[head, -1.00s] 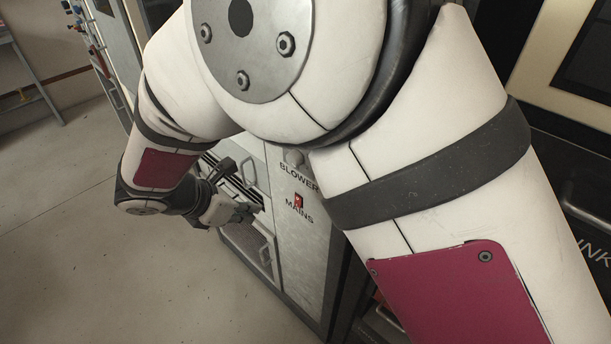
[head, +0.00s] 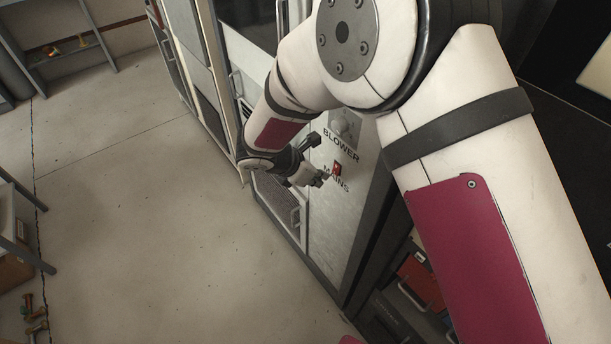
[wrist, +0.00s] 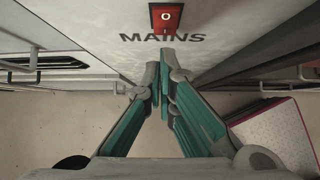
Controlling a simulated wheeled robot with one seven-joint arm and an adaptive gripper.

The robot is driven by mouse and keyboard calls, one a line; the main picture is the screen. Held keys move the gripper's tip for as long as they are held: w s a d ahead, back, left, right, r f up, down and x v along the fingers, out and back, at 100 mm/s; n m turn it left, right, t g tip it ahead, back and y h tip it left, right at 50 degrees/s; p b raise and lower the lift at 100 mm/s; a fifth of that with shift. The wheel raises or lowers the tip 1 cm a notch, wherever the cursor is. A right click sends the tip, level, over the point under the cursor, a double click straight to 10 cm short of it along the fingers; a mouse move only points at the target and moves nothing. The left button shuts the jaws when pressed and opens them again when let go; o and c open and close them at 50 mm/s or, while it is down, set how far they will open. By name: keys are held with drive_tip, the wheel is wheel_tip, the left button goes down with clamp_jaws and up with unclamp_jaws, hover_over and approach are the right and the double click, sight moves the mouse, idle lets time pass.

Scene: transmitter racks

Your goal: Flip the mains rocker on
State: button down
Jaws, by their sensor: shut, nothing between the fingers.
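The mains rocker (wrist: 166,17) is a red switch marked "O" in a dark frame, set in a pale cabinet panel (wrist: 90,18) just above the printed word MAINS. In the head view the rocker (head: 337,168) is a small red spot on the panel below the BLOWER label. My gripper (wrist: 167,55) is shut and empty, its teal-sided fingers pointing at the panel just below the MAINS lettering. In the head view my gripper (head: 322,180) is just left of and slightly below the rocker. I cannot tell whether the fingertips touch the panel.
A blower knob (head: 345,124) sits above the rocker on the same panel. Handles and vented doors (head: 277,200) line the cabinet front. A red box (head: 420,280) is low at the right. The floor (head: 150,200) to the left is open.

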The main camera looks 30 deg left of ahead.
drive_tip(key=shift+w+d+f, duration=0.1)
drive_tip(key=shift+w+d, duration=0.15)
drive_tip(key=shift+w, duration=0.45)
drive_tip(key=shift+w+d+f+b, duration=0.2)
drive_tip(key=shift+w+b, duration=0.1)
drive_tip(key=shift+b, duration=0.15)
drive_tip(key=shift+r, duration=0.15)
drive_tip(key=shift+r+p, duration=0.3)
drive_tip(key=shift+r, duration=0.4)
